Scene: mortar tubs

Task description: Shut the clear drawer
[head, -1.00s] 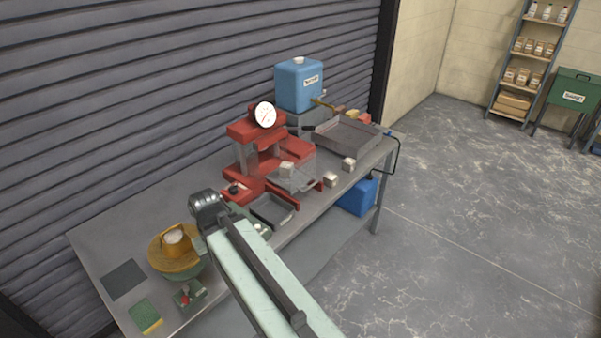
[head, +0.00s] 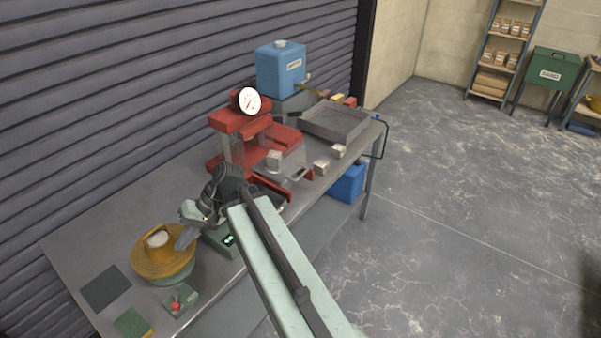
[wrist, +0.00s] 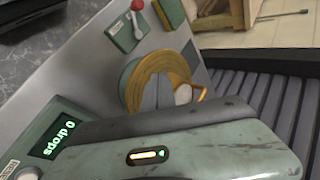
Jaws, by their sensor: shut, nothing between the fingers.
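The clear drawer (head: 290,163) sits at the red press (head: 240,122) on the bench. It is see-through with a grey handle, and it stands out from the press toward the bench's front edge. A pale cube (head: 273,158) shows at it; whether inside or behind, I cannot tell. My gripper (head: 184,243) is left of and nearer than the drawer, apart from it, beside the yellow round table (head: 150,262). In the wrist view its grey fingers (wrist: 165,92) are shut and empty, in front of that round table. The drawer is out of the wrist view.
Two more pale cubes (head: 330,160) lie right of the drawer, near a grey tray (head: 335,122). A blue tank (head: 281,72) stands behind. A green counter box (wrist: 62,130) reads "0 drops". A red-knobbed box (head: 176,301) is at front. Floor at right is clear.

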